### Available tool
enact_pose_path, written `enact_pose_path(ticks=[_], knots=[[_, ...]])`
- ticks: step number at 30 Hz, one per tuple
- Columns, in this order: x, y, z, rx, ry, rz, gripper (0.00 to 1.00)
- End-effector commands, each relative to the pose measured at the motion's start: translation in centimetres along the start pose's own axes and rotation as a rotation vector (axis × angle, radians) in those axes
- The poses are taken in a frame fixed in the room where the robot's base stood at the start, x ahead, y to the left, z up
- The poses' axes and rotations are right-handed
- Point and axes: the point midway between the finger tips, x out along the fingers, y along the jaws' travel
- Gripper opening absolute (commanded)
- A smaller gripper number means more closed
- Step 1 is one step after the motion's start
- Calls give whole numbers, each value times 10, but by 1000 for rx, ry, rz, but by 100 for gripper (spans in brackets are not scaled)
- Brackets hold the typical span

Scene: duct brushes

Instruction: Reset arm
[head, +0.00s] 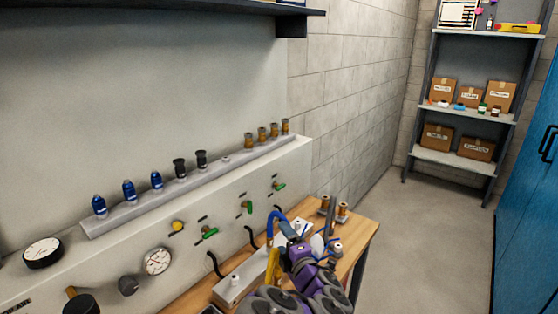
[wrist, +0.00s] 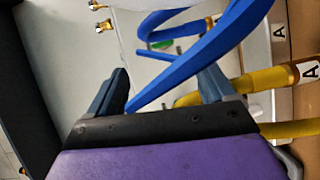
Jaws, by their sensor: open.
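My purple arm reaches out over the wooden bench in the head view, with my gripper (head: 297,240) near the bench's hoses. In the wrist view my gripper (wrist: 165,72) shows two dark blue-grey fingers spread apart. A blue hose or strap (wrist: 205,58) crosses the view between and beyond the fingers; I cannot tell whether it touches them. Nothing is visibly clamped. A yellow hose (wrist: 250,84) with a white "A" label runs past the right finger. The blue hose (head: 277,217) and yellow hose (head: 272,265) also show in the head view.
The wooden bench (head: 362,232) holds brown-topped fittings (head: 342,210) and a grey block (head: 238,280). Behind it, a pale panel carries gauges (head: 158,261), green valves (head: 209,232) and a ledge of fittings. Floor (head: 425,235) is clear toward the shelf (head: 460,112) and blue cabinet (head: 530,190).

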Motion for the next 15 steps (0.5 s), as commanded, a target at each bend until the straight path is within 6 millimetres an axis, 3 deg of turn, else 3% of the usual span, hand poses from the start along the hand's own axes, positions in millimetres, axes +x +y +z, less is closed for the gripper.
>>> enact_pose_path(ticks=[5,9,15], knots=[[-30,27,68,149,-286,-39,83],[-71,35,112,315,-523,-87,83],[-143,30,143,582,-816,-166,83]])
